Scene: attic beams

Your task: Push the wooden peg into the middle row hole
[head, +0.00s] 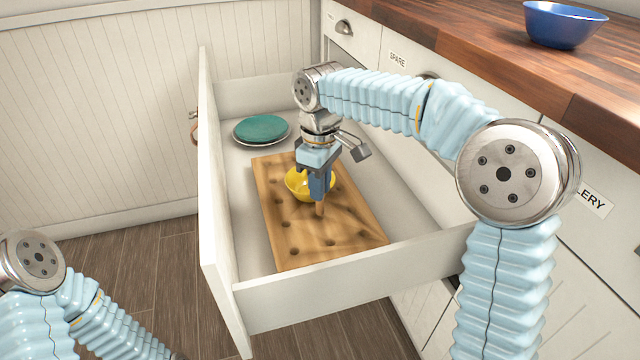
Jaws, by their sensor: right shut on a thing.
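The wooden board (283,235) with several dark holes in rows lies flat in the open drawer. My right gripper (320,196) points down over the board's middle, its blue fingers shut on the wooden peg (319,209). The peg is upright and only a short length shows below the fingers. Its lower end is at or just above the board; I cannot tell whether it is in a hole. The yellow bowl (297,186) sits on the board right behind the fingers and is partly hidden by them. My left arm shows at the lower left, but its gripper is out of the frame.
The drawer's front wall (350,284) and left wall (211,190) stand up around the board. A teal plate on a white plate (237,138) lies at the drawer's back left. A blue bowl (563,27) stands on the wooden counter (480,40). Bare drawer floor shows right of the board.

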